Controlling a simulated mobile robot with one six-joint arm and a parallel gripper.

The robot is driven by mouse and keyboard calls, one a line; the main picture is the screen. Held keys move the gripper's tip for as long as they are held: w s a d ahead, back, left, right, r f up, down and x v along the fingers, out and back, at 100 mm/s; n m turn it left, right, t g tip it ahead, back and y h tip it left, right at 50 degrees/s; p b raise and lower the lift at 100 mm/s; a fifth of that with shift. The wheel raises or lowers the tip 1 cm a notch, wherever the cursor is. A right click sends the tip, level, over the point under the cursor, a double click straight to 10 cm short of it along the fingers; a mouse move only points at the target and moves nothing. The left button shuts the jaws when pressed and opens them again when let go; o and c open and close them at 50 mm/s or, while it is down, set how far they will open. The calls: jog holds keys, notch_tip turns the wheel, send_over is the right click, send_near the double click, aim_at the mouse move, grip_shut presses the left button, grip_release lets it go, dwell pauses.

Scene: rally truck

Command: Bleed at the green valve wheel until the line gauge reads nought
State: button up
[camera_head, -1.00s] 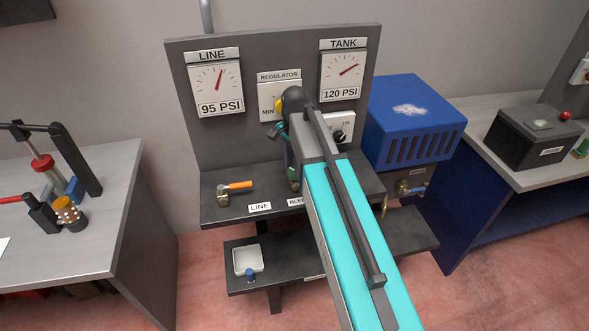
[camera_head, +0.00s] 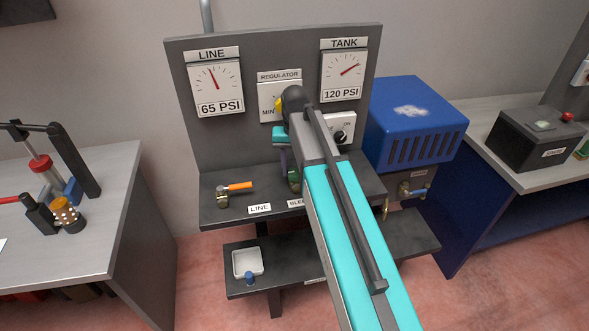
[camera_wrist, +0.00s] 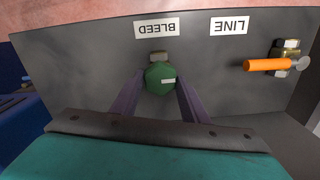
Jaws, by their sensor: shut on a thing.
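The green valve wheel (camera_wrist: 160,78) shows in the wrist view by the BLEED label (camera_wrist: 156,28). My gripper (camera_wrist: 161,88) is shut on it, one finger on each side. In the head view my arm hides most of the wheel; a bit of green (camera_head: 294,181) shows beside my gripper (camera_head: 290,172). The line gauge (camera_head: 215,84) on the grey panel reads 65 PSI, its needle leaning slightly left of upright.
The tank gauge (camera_head: 343,75) reads 120 PSI. An orange-handled valve (camera_head: 237,186) sits left of the wheel by the LINE label (camera_head: 259,208). A blue compressor box (camera_head: 415,120) stands right of the panel. A white dish (camera_head: 247,262) lies on the lower shelf.

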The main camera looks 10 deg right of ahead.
aim_at(295, 171)
jog(key=n, duration=0.6)
jog(key=shift+n+b, duration=0.3)
dwell(0.4)
jog(key=o, duration=1.1)
jog(key=shift+r, duration=0.15)
jog(key=shift+r+p, duration=0.7)
jog(key=shift+r, duration=0.1)
notch_tip(295, 171, up, 12)
jog(key=p, duration=0.3)
